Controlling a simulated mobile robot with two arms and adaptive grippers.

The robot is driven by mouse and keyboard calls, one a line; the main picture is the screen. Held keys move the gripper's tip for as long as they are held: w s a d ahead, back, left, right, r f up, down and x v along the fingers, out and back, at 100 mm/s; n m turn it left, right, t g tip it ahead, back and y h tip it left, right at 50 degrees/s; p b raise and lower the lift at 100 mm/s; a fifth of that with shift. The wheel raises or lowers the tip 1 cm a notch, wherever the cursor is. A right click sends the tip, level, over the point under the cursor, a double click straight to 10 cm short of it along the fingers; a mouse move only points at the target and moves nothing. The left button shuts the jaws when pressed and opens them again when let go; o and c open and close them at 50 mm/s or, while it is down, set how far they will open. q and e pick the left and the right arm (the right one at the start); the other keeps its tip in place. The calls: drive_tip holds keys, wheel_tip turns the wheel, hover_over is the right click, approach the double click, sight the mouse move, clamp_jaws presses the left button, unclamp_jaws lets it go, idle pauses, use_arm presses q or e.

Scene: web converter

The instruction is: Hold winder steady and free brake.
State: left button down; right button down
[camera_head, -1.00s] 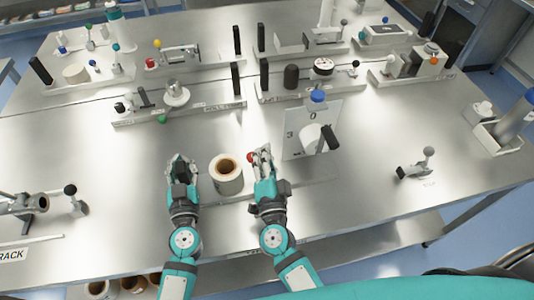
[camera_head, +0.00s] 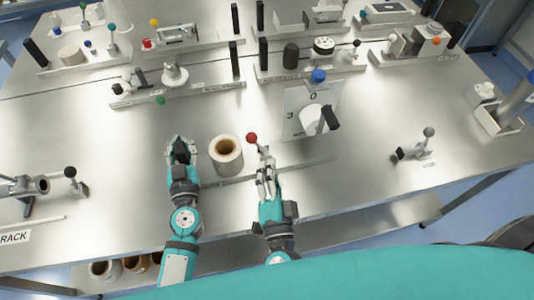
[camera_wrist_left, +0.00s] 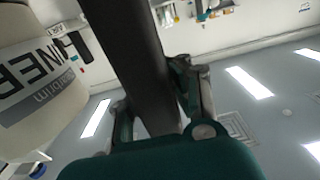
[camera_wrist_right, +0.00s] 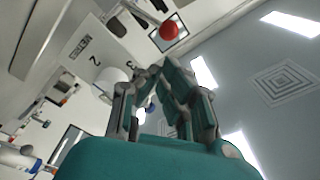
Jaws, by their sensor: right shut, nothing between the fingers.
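The winder shows as a pale roll with a brown core (camera_head: 227,155) near the table's front; its lettered side fills the left of the left wrist view (camera_wrist_left: 40,85). My left gripper (camera_head: 182,146) is just left of the roll. A dark bar (camera_wrist_left: 135,50) runs between its fingers; I cannot tell whether they press on it. A red ball knob (camera_head: 252,138), seemingly the brake lever's, stands right of the roll. It also shows in the right wrist view (camera_wrist_right: 168,31). My right gripper (camera_head: 266,170) is shut and empty, apart from the knob on its near side.
A numbered plate with a dark handle (camera_head: 329,118) stands right of the right gripper. A small lever fixture (camera_head: 418,148) sits further right. A fixture rail (camera_head: 180,92) lies behind. The table between the plate and that lever fixture is clear.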

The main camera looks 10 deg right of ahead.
use_arm(q)
drive_tip(key=shift+s+d+f, duration=0.1)
drive_tip(key=shift+s+f, duration=0.1)
drive_tip(key=shift+f, duration=0.3)
use_arm(e)
drive_tip(key=shift+s, duration=0.3)
use_arm(q)
drive_tip(key=shift+w+r+p, duration=0.15)
drive_tip(key=shift+r+p, duration=0.3)
drive_tip(key=shift+p, duration=0.15)
use_arm(e)
drive_tip(key=shift+w+r, duration=0.1)
drive_tip(key=shift+r, duration=0.45)
use_arm(q)
drive_tip(key=c, duration=1.2)
unclamp_jaws()
drive_tip(key=shift+r, duration=0.15)
drive_tip(key=s, duration=1.2)
